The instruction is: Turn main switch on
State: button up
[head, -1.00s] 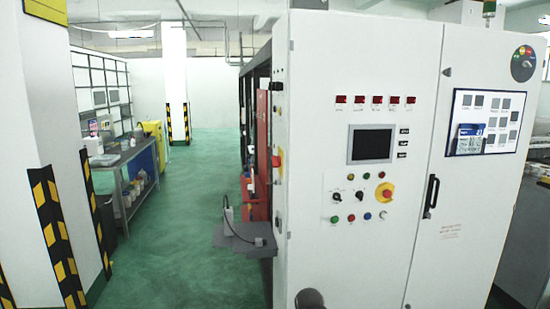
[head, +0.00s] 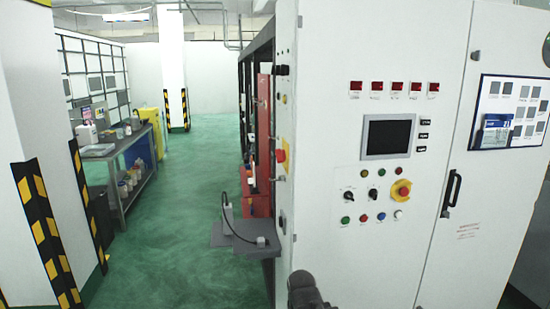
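A tall white control cabinet (head: 330,180) fills the right half of the head view. A red rotary switch on a yellow plate (head: 401,190) sits on its front, right of two small black selector knobs (head: 361,184). A dark round dial (head: 547,50) is cut off at the right edge. The labels are too small to read, so I cannot tell which is the main switch. The dark end of my arm, seemingly my gripper (head: 304,292), shows at the bottom edge, below and left of the red switch and apart from it. Its fingers cannot be made out.
A grey shelf (head: 238,235) with a cable juts from the cabinet's left side. Colored push buttons (head: 364,218) and a dark screen (head: 388,137) are on the front. A black door handle (head: 452,190) is to the right. Green floor (head: 180,240) is clear at left.

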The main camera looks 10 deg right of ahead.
aim_at(280, 155)
jog(key=z, duration=5.5)
jog(key=i, duration=0.15)
jog(key=z, duration=2.6)
jog(key=k, duration=1.85)
jog(key=z, duration=1.2)
jog(key=i, duration=1.7)
jog(key=u, duration=0.1)
